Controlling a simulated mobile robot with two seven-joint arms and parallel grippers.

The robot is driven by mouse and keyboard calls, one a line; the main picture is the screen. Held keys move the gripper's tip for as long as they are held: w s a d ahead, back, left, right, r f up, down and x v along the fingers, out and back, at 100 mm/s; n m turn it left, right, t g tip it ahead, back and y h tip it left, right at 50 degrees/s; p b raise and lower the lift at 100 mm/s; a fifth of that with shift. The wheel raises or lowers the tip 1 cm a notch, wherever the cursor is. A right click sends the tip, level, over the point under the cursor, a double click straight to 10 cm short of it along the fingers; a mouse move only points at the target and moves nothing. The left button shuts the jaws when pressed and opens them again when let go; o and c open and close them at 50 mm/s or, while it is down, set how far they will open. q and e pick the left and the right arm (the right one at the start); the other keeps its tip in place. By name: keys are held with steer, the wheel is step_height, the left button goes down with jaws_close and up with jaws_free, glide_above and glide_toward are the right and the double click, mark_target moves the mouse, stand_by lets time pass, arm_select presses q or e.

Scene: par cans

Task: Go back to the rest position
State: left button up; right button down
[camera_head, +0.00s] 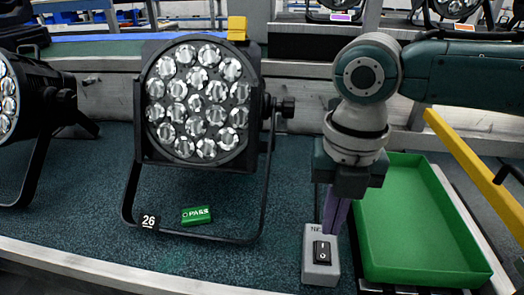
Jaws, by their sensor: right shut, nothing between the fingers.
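My right gripper (334,222) points straight down at the right of the view, with its arm coming in from the right edge. Its purple fingers are shut with nothing between them. The fingertips are just above or at the top of a grey switch box (321,268) with a black rocker switch; I cannot tell whether they touch it. A par can light (198,105) with several round lenses stands upright on its black bracket left of the gripper. A green PASS tag (196,215) lies in front of it, beside a black tag marked 26 (149,221). My left gripper is not in view.
An empty green tray (412,262) lies right of the switch box, close to the gripper. A yellow bar (475,172) runs along its right side. Another par can (30,110) stands at the left edge. A yellow block (237,28) sits behind the middle light.

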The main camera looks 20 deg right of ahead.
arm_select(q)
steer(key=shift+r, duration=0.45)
arm_select(e)
steer(key=shift+r, duration=0.4)
steer(key=s+a+r+m+t+y+p, duration=0.1)
steer(key=s+a+r+m+y+p, duration=0.1)
steer(key=s+a+r+m+p, duration=0.25)
steer(key=s+a+r+m+t+y+p, duration=0.1)
steer(key=s+a+r+m+p, duration=0.15)
steer(key=s+a+m, duration=0.4)
steer(key=s+d+r+m+t+h+p, duration=0.1)
steer(key=s+d+r+m+p, duration=0.3)
steer(key=m, duration=0.4)
steer(key=s+d+r+m+t+h+p, duration=0.1)
steer(key=d+r+m+h+p, duration=0.1)
steer(key=d+r+m+p, duration=0.5)
arm_select(q)
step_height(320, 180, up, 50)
steer(key=p, duration=3.2)
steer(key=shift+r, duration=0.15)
arm_select(e)
steer(key=a+r+m, duration=0.1)
steer(key=a+r, duration=0.2)
steer(key=r, duration=3.1)
steer(key=shift+r+m, duration=0.3)
steer(key=shift+r, duration=0.1)
